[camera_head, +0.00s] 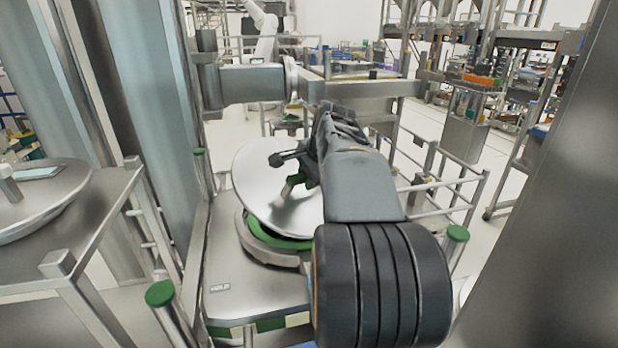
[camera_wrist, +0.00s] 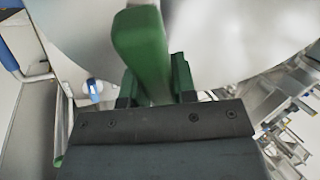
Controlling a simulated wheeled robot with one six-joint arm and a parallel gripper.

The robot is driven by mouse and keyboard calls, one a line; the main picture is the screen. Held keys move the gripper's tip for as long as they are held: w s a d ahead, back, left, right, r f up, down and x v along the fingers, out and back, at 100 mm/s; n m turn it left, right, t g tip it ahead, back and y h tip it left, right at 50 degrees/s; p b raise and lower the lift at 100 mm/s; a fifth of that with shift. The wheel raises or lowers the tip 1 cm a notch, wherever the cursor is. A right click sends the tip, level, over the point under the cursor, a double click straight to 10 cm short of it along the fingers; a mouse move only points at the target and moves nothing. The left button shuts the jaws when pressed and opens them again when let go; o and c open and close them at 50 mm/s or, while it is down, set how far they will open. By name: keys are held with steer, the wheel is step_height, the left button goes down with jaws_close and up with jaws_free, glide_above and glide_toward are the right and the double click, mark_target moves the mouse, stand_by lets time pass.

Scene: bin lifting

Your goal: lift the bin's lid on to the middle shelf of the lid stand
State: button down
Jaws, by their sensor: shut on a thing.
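The lid (camera_head: 262,185) is a round steel disc, tilted above the bin in the head view. Its underside edge is clear of the bin's green rim (camera_head: 262,232) on the left; the right side is hidden by my arm. My gripper (camera_head: 298,172) is shut on the lid's green handle (camera_head: 294,184). In the wrist view the handle (camera_wrist: 143,45) stands between the fingers of my gripper (camera_wrist: 155,88), and the lid (camera_wrist: 215,35) fills the top. A steel frame (camera_head: 85,235) at the left may be the lid stand; its shelves are mostly out of view.
Another round steel plate (camera_head: 50,208) lies on top of the left frame. The bin sits on a steel platform (camera_head: 235,290) with green-capped posts (camera_head: 160,293) at its corners. A steel column (camera_head: 170,100) rises behind left, and rails (camera_head: 450,190) stand at the right.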

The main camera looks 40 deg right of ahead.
steer(key=shift+r, duration=0.4)
steer(key=shift+r+p, duration=3.8)
steer(key=shift+r, duration=0.25)
